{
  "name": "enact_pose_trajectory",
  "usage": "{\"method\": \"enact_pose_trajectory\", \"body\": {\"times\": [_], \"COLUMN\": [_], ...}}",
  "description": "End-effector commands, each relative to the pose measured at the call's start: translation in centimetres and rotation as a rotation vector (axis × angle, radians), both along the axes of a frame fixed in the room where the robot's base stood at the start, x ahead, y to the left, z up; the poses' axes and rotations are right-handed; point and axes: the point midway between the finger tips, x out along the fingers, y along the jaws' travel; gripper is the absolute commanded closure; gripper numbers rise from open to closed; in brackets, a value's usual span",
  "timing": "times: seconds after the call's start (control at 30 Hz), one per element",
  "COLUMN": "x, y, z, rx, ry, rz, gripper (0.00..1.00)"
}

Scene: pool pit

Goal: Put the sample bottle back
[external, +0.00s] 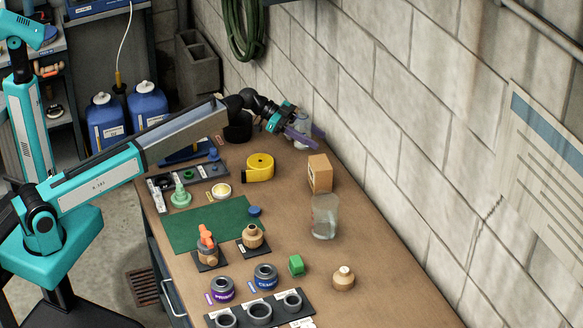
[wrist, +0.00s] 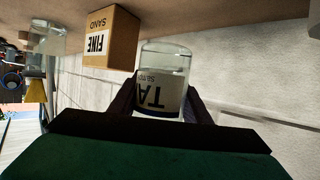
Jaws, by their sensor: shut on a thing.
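The sample bottle (wrist: 165,62) is clear with a pale label in dark print, partly readable as "TA". It appears upside down in the wrist view, its base toward the bench. My gripper (wrist: 163,103) is shut on it, with one dark finger on each side. In the external view the bottle (external: 303,121) shows pale between the purple fingers of my gripper (external: 306,135), at the far end of the bench near the block wall. Its top is hidden by my gripper in the wrist view. I cannot tell whether its base touches the bench.
A "FINE SAND" box (external: 320,174) and a clear beaker (external: 325,217) stand along the wall side. A yellow tape roll (external: 260,168), a dark rack (external: 205,171) and a green mat (external: 205,226) lie leftward. Several small fittings and jars occupy the near bench.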

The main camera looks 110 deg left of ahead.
Motion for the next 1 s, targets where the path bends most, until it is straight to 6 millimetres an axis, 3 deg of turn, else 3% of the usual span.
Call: {"method": "enact_pose_trajectory", "body": {"times": [0.2,0.67,1.0], "x": [0.0,0.0,0.0], "y": [0.0,0.0,0.0], "z": [-2.5,-3.2,-6.0], "rx": [-0.001,0.000,-0.001], "ry": [-0.001,-0.001,0.000], "rz": [0.000,0.000,0.000], "gripper": [0.82,0.82,0.82]}}
